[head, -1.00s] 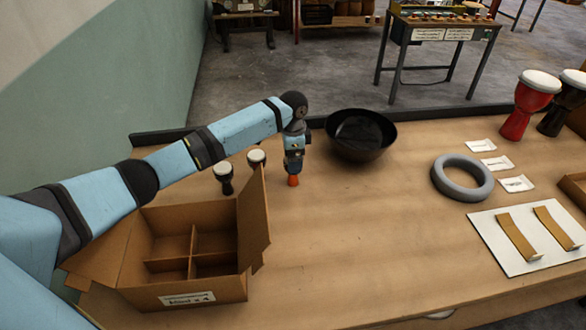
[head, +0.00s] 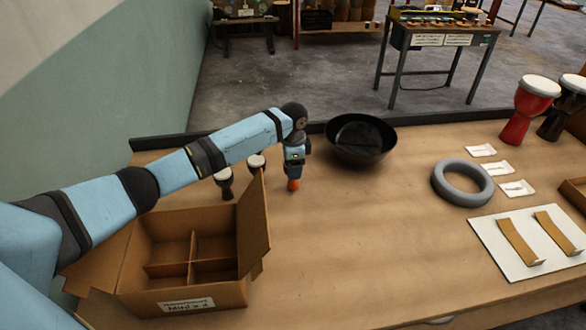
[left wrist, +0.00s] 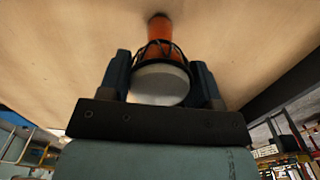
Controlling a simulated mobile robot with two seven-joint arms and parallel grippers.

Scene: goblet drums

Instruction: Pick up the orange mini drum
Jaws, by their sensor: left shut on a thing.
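The orange mini drum (head: 293,185) is at the tip of my left gripper (head: 294,176) on the wooden table, left of the black bowl. In the left wrist view the drum (left wrist: 160,35) has a white head facing the camera, dark cords and an orange foot pointing away. My left gripper (left wrist: 160,70) is shut on it, one finger on each side of the head end. In the head view the gripper covers the drum's upper part. I cannot tell whether the foot touches the table. My right gripper is not in view.
An open cardboard box (head: 187,304) with empty compartments stands at front left. Two dark mini drums (head: 224,183) (head: 257,165) stand behind it. A black bowl (head: 361,155) is right of my gripper, and a grey ring (head: 437,178) lies farther right. The table's middle front is clear.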

